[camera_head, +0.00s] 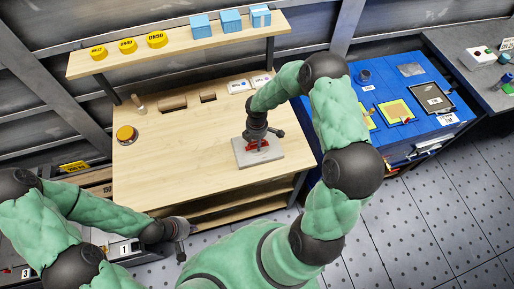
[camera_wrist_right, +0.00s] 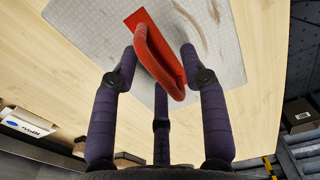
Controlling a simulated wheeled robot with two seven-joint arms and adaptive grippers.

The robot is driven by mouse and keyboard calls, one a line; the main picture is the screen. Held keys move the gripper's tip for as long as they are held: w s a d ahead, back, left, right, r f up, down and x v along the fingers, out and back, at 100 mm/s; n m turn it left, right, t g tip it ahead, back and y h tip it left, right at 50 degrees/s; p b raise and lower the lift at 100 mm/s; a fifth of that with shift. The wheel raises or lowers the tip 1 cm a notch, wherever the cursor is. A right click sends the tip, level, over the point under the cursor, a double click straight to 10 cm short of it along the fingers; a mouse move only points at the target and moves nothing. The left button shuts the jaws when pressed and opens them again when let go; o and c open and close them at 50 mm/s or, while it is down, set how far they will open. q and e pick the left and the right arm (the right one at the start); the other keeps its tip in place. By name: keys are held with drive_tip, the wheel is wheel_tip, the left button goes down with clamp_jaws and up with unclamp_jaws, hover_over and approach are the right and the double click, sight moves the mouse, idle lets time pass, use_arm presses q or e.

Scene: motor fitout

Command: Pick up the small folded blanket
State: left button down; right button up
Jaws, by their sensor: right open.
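I cannot make out a folded blanket for certain in either view. A grey, scuffed flat pad (camera_head: 271,157) lies on the wooden workbench; it also shows in the right wrist view (camera_wrist_right: 90,52). A red part with a raised loop handle (camera_wrist_right: 158,55) sits on the pad. My right gripper (camera_head: 258,144) is over the pad. In the right wrist view its fingers (camera_wrist_right: 160,62) are spread, with the red handle between and just beyond them; contact is unclear. My left gripper (camera_head: 181,240) is low in front of the bench, away from the pad, its fingers too small to read.
The workbench (camera_head: 190,145) is mostly bare, with an orange-topped round item (camera_head: 126,134) at left. A shelf (camera_head: 180,48) above holds yellow discs and blue boxes. A blue table (camera_head: 400,145) with trays and small items stands at right.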

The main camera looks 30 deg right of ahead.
clamp_jaws()
drive_tip(key=shift+r, duration=0.1)
